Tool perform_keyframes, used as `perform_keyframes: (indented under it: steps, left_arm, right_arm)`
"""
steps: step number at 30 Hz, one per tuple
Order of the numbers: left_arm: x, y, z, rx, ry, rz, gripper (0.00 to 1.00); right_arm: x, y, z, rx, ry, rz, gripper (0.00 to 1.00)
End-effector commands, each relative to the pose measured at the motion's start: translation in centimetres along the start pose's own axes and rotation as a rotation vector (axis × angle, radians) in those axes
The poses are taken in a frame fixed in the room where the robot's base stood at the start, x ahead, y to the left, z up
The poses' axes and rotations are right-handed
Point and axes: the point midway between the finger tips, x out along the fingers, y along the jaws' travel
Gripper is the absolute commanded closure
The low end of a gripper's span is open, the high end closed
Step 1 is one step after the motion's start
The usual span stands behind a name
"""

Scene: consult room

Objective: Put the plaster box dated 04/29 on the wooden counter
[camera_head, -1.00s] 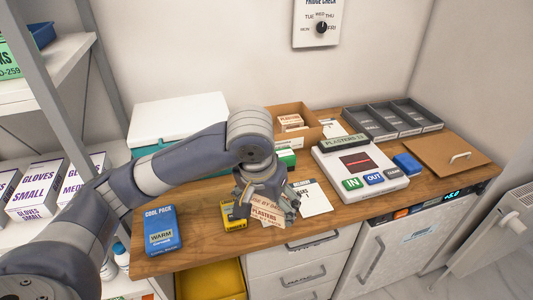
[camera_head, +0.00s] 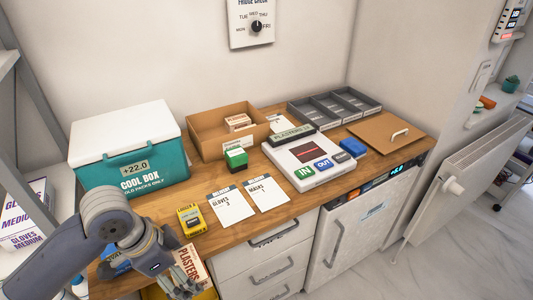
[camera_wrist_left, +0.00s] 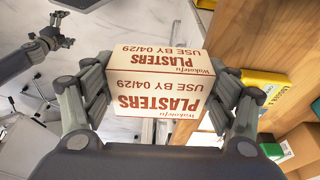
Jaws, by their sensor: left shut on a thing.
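My left gripper (camera_head: 180,280) is shut on a cream plaster box (camera_head: 191,264) with red lettering. In the left wrist view the box (camera_wrist_left: 158,93) sits between both fingers of the gripper (camera_wrist_left: 158,100), and its faces read "PLASTERS" and "USE BY 04/29", upside down. Floor shows behind the box there, and the box appears to be held in front of the counter's edge. The wooden counter (camera_head: 245,228) runs along the wall in the head view.
On the counter are a yellow box (camera_head: 191,220), two cards (camera_head: 230,204), a green-topped stamp (camera_head: 236,159), a teal cool box (camera_head: 132,168), a cardboard bin (camera_head: 208,134) holding a box, and a white device (camera_head: 315,160). Bare wood lies along the front edge. White drawers (camera_head: 265,262) stand below.

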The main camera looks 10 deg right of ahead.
Motion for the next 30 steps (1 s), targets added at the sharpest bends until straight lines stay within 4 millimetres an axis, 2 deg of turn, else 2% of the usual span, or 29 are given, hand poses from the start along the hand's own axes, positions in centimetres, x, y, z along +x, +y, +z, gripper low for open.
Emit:
perform_keyframes:
  steps: [7, 11, 24, 30]
  left_arm:
    - [0.3, 0.2, -0.1, 0.046, -0.001, 0.012, 0.45]
    - [0.2, -1.1, 0.2, 0.041, -0.003, 0.01, 0.45]
    - [0.4, -11.8, 2.7, 0.038, -0.002, 0.011, 0.45]
    - [0.6, -14.8, 3.5, 0.041, -0.002, 0.011, 0.45]
  right_arm:
    - [0.0, 0.0, 0.0, 0.0, -0.001, 0.0, 0.0]
    - [-0.4, 0.0, -0.1, 0.0, 0.0, 0.0, 0.0]
    - [-2.8, 0.1, -0.7, 0.0, 0.007, 0.0, 0.0]
    - [-3.4, 0.1, -0.8, 0.0, 0.008, 0.001, 0.0]
